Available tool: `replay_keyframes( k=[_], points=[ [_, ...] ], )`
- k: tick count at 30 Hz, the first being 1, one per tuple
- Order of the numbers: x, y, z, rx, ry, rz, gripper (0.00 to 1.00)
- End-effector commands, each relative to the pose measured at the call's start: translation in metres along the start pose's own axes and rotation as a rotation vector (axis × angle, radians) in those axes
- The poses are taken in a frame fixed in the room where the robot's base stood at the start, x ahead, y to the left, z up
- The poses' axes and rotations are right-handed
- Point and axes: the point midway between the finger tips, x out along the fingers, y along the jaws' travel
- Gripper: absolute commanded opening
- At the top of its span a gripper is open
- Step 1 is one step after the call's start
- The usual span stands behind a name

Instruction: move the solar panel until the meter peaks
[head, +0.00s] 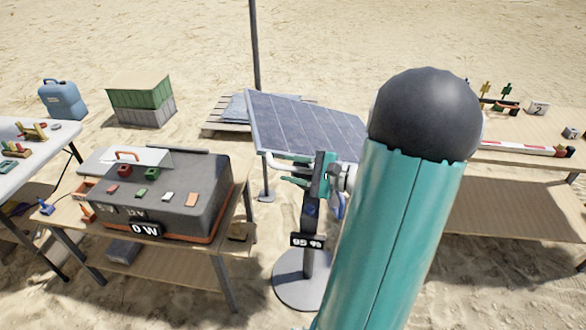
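The solar panel (305,125) is a tilted dark blue panel with a pale frame, in the middle of the head view. Its lower right part is hidden behind my teal arm. A stand with a round grey base (299,285) is below it, and a small black display (307,241) there reads what looks like 95 %. The power box (165,195) on the left table has a meter (146,229) reading 0 W. My gripper (288,175) points left at the panel's lower edge, beside a white bar (280,158). I cannot tell whether its fingers are closed on the bar.
The wooden table (230,232) under the box stands close to the left of the stand. Another table (530,150) with a red and white bar is at the right. A pallet (225,128), a green-grey crate (141,103) and a blue canister (62,100) stand behind on sand.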

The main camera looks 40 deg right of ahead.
Motion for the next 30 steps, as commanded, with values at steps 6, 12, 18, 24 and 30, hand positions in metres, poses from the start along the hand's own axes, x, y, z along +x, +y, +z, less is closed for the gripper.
replay_keyframes(
  k=[6, 12, 18, 24, 30],
  points=[
    [-0.028, -0.001, -0.001, 0.0, 0.004, -0.002, 0.36],
    [-0.072, -0.001, -0.001, 0.0, 0.004, -0.003, 0.36],
    [-0.113, 0.0, -0.001, 0.001, 0.004, -0.002, 0.36],
    [-0.134, 0.0, 0.0, 0.0, 0.0, -0.001, 0.36],
    [-0.137, 0.0, 0.0, 0.0, 0.0, 0.0, 0.36]
  ],
)
